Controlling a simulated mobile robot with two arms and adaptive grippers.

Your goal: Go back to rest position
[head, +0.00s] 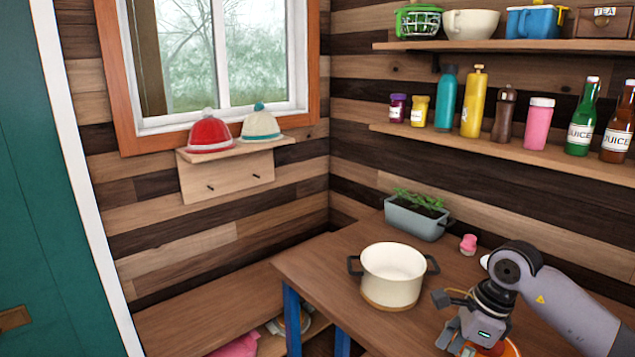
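My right gripper (463,341) is low at the right, over the wooden table (325,270), with its arm coming in from the right edge. Its fingers run to the bottom edge of the picture, so I cannot tell whether it is open or shut. An orange round thing (511,349), partly hidden, shows just behind and beside it. My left gripper is not in view.
A cream pot (391,282) with dark handles stands on the table, left of my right gripper. A grey planter (415,219) and a small pink object (468,244) stand behind. Bottles line the wall shelf (500,149). A lower bench (190,315) lies at left.

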